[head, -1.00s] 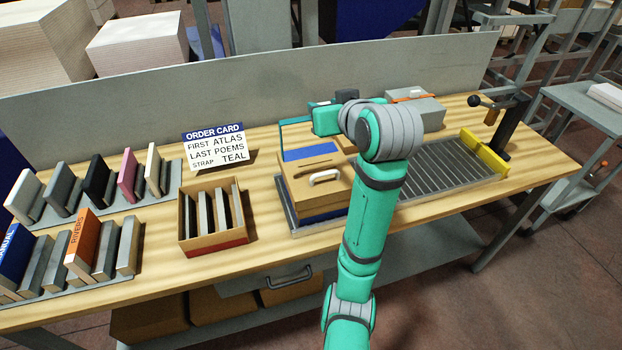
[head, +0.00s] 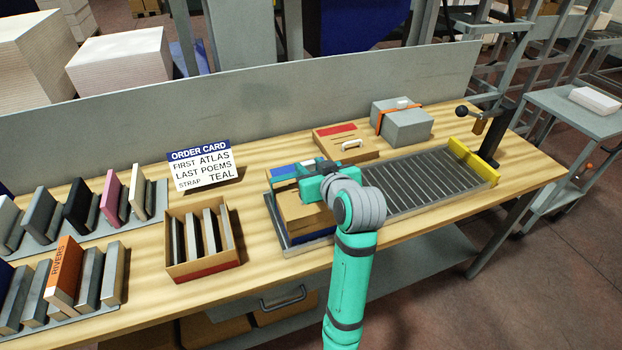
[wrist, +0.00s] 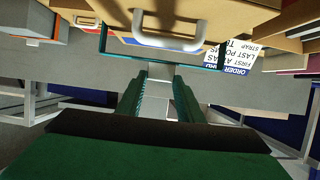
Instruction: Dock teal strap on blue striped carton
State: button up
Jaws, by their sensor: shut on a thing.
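The blue striped carton (head: 303,214) is a tan box on the grey tray at the left end of the roller bed. My gripper (head: 310,178) is over its top and hides part of the lid. In the wrist view my gripper (wrist: 160,72) is shut on the teal strap (wrist: 125,55), a thin squared U-shaped band. The carton's white handle (wrist: 165,42) shows close to the strap there. In the head view the strap (head: 283,174) lies across the carton's top near the blue stripe. I cannot tell whether it is seated.
A red striped carton (head: 350,151) and a grey box with an orange band (head: 402,124) stand behind the roller bed (head: 425,182). The order card (head: 200,165) stands behind that box. The rollers are clear.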

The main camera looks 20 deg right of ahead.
jog(key=shift+f, duration=2.2)
jog(key=o, duration=1.1)
jog(key=v, duration=1.2)
jog(key=shift+r, duration=0.2)
